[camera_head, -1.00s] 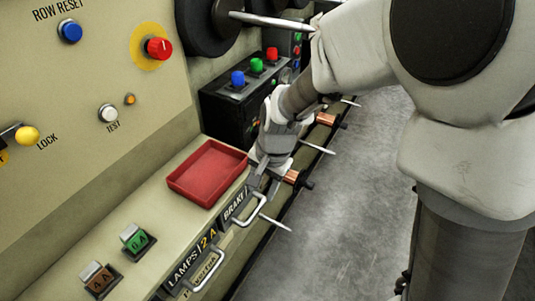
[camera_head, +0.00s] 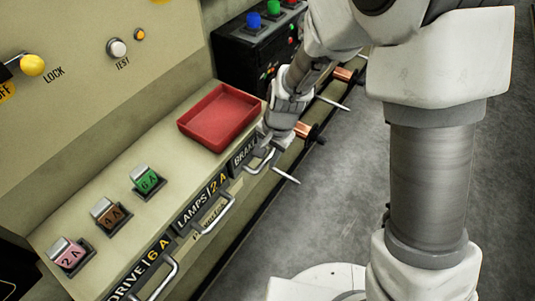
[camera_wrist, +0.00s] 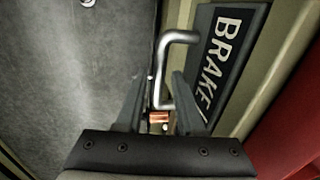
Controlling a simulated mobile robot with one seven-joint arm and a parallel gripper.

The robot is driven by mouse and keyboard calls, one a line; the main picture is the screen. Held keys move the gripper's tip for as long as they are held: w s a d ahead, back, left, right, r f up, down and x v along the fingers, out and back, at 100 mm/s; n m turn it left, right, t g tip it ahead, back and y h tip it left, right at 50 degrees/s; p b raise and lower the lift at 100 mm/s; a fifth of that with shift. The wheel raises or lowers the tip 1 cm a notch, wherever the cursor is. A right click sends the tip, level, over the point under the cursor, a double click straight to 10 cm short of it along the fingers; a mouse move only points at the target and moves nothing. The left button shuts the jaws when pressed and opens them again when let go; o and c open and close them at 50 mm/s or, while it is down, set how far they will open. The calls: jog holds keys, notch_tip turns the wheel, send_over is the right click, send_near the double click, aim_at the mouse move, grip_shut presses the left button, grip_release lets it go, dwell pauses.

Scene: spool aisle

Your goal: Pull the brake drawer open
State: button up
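The brake drawer (camera_head: 242,157) is the front with a dark BRAKE label, at the far end of the row of drawers. The label also shows in the wrist view (camera_wrist: 215,62). Its front looks flush with the bench. Its metal bar handle (camera_wrist: 162,65) runs between my fingers in the wrist view; the handle also shows in the head view (camera_head: 265,162). My gripper (camera_wrist: 158,92) is open, with one finger on each side of the bar and visible gaps. In the head view my gripper (camera_head: 268,140) is at the handle; its fingertips are hard to make out.
A red tray (camera_head: 220,118) sits on the bench top close beside my gripper. The lamps drawer handle (camera_head: 212,215) and drive drawer handle (camera_head: 160,280) stick out nearer. Rods (camera_head: 286,175) jut out beyond. The grey floor (camera_head: 335,205) is clear.

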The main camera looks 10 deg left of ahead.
grip_shut()
dwell(1.2)
